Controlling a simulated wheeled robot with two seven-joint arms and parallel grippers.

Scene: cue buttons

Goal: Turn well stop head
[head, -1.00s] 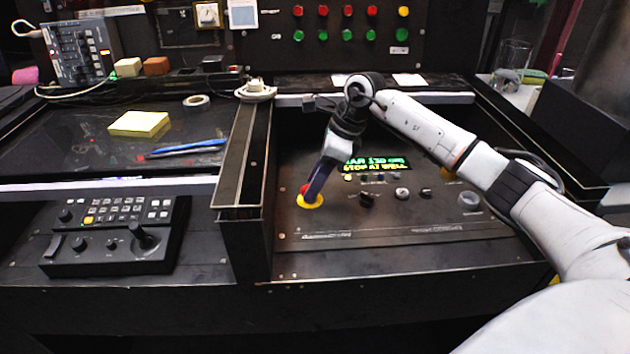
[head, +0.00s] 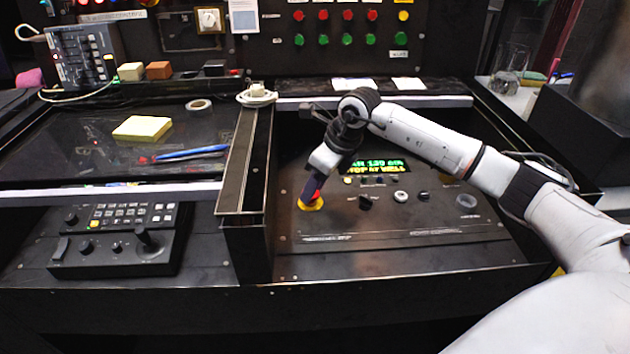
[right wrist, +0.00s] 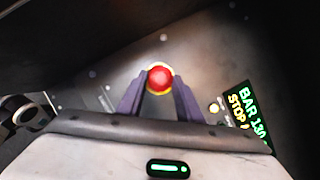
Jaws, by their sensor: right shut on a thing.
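The red stop head (right wrist: 160,77) sits in a yellow ring (head: 311,205) at the left of the recessed console panel. My right gripper (head: 315,188) points down at it, and its purple fingers (right wrist: 158,88) are shut on the red head, one on each side. In the head view the fingers hide most of the red head. A small display (head: 376,166) to its right shows green and yellow text that includes "STOP". It also shows in the right wrist view (right wrist: 243,113). My left gripper is not in view.
Several small knobs (head: 401,195) lie right of the stop head. A raised black divider (head: 245,165) stands close on its left. A button controller (head: 120,240), yellow notes (head: 142,128) and blue pens (head: 190,152) are farther left. Red and green buttons line the back panel.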

